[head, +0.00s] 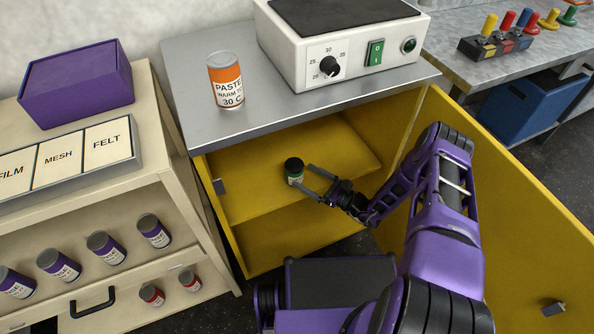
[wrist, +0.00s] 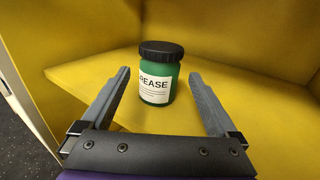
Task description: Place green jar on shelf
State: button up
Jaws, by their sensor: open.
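The green jar (head: 294,172), with a black lid and a white label, stands upright on the yellow shelf (head: 250,198) inside the open yellow cabinet. In the wrist view the jar (wrist: 161,75) shows a label reading "REASE", its left edge cut off from sight. My gripper (head: 312,181) is open, reaching into the cabinet from the right. In the wrist view its fingers (wrist: 160,98) are spread to the left and right, with the jar just beyond and between their tips. The fingers do not appear closed on the jar.
An orange paste can (head: 225,80) and a white heater box (head: 340,50) stand on the cabinet's grey top (head: 190,75). The yellow door (head: 510,190) hangs open at the right, beside my arm. A beige shelf unit (head: 170,185) with purple cans stands at the left.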

jog(key=v, duration=0.6)
jog(key=shift+s+d, duration=0.2)
jog(key=shift+s, duration=0.05)
